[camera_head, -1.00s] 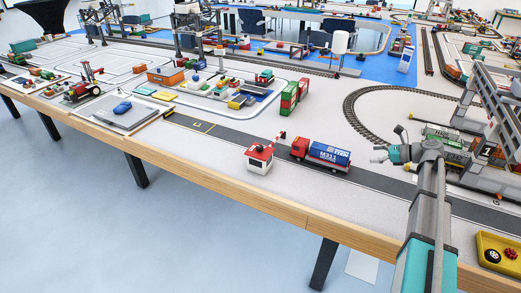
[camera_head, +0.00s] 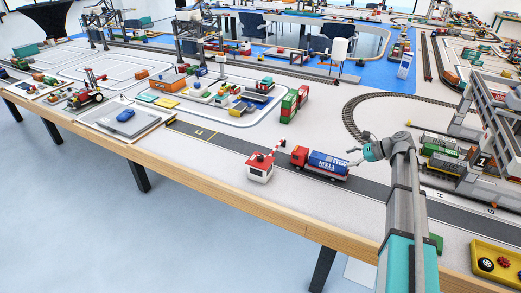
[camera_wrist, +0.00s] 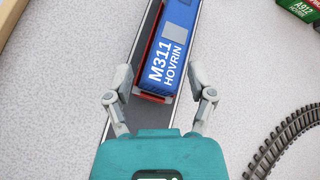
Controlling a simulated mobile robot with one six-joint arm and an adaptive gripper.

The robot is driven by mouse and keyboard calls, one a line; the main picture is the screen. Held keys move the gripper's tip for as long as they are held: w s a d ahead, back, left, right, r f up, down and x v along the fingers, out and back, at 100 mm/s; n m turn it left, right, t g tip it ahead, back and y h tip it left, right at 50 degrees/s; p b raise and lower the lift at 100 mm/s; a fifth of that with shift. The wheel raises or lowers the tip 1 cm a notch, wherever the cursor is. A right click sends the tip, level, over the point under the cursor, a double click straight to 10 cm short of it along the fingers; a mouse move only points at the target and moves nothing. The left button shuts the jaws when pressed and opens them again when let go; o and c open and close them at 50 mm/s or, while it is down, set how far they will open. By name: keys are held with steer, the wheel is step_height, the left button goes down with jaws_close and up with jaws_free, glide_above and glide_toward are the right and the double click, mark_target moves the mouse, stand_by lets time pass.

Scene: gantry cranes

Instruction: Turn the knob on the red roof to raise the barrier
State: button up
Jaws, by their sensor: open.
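A small white booth (camera_head: 258,175) with a red roof (camera_head: 261,161) stands near the table's front edge in the head view. A dark shape on its roof looks like the knob (camera_head: 260,157), too small to make out well. The red and white barrier (camera_head: 280,146) slants up beside the booth, in front of the truck's cab. My gripper (camera_head: 353,156) is right of the booth, near the truck's tail. In the wrist view my gripper (camera_wrist: 162,102) is open and empty, its fingers apart on either side of the truck's rear end. The booth is outside the wrist view.
Curved track (camera_head: 350,115) lies behind. A yellow tray (camera_head: 492,262) is at the right. Light table surface is free before the booth.

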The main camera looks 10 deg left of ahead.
steer(key=a+r+n+g+h+p, duration=0.25)
steer(key=a+n+p, duration=0.35)
steer(key=a, duration=0.4)
step_height(320, 180, up, 10)
steer(key=n+h+p, duration=0.9)
steer(key=n+p, duration=0.4)
steer(key=n, duration=0.7)
glide_above(260, 156)
steer(key=shift+d+f+y, duration=0.1)
steer(key=shift+f+y, duration=0.1)
steer(key=shift+y, duration=0.05)
steer(key=shift+f, duration=0.1)
step_height(260, 156, down, 14)
steer(key=b, duration=1.3)
steer(key=shift+r+b, duration=0.2)
steer(key=shift+b, duration=0.15)
steer(key=shift+c, duration=0.3)
jaws_close()
